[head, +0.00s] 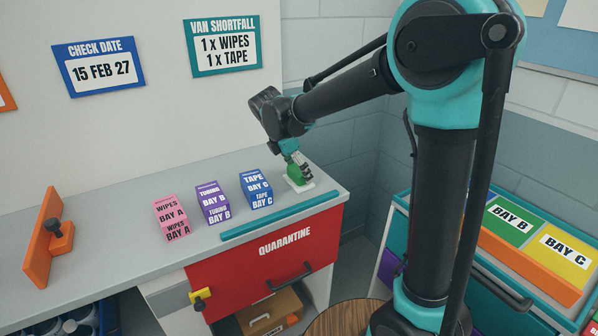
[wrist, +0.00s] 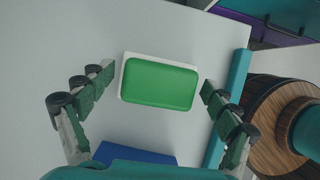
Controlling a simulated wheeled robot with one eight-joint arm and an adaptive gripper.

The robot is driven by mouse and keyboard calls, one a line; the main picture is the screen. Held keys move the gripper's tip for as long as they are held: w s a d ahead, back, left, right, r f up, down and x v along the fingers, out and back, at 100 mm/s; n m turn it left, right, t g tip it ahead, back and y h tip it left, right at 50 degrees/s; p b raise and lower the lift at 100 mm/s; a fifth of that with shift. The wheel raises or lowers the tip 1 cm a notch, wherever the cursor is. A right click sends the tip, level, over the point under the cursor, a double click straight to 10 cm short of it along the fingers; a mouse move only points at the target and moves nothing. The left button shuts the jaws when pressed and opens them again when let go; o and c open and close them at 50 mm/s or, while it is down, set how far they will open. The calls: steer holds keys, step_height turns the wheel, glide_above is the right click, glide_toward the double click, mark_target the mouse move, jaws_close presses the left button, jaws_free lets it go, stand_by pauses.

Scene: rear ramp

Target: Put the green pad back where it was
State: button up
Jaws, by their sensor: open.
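The green pad (wrist: 160,83) lies on a white base (wrist: 190,66), slightly larger than it, on the grey counter. In the head view the green pad (head: 295,174) is at the counter's right end, partly hidden by my gripper (head: 297,166). My gripper (wrist: 158,92) also shows in the wrist view, open, with one finger on either side of the pad. Gaps show between both fingers and the pad. Whether the fingertips are level with the pad is hard to tell.
Blue tape (head: 255,190), purple tubing (head: 213,202) and pink wipes (head: 171,218) boxes stand left of the pad. A teal strip (head: 280,216) runs along the counter's front edge above the red quarantine drawer (head: 285,262). An orange bracket (head: 45,240) stands at far left.

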steer(key=v, duration=1.2)
steer(key=d+f+m, duration=0.1)
steer(key=d, duration=0.1)
steer(key=d+f+m, duration=0.2)
steer(key=d, duration=0.1)
steer(key=d+f+m, duration=0.1)
steer(key=d+f, duration=0.1)
steer(key=shift+s+d+m+y, duration=0.3)
steer(key=shift+s+d+y, duration=0.05)
steer(key=shift+s+y, duration=0.05)
steer(key=s+d+f+m, duration=0.1)
steer(key=d+f+m, duration=0.1)
steer(key=s+d+f+m, duration=0.1)
steer(key=d+f+m, duration=0.1)
steer(key=d, duration=0.1)
steer(key=s+d+f+m+y, duration=0.1)
steer(key=d+f+m, duration=0.1)
steer(key=d, duration=0.1)
steer(key=shift+d, duration=0.15)
steer(key=s+d+f+m+t+y, duration=0.1)
steer(key=s+d+f+m, duration=1)
steer(key=s+f+m, duration=0.1)
steer(key=shift+s+d+m+t+y, duration=0.2)
steer(key=shift+s+m+t+y, duration=0.25)
steer(key=shift+m, duration=0.65)
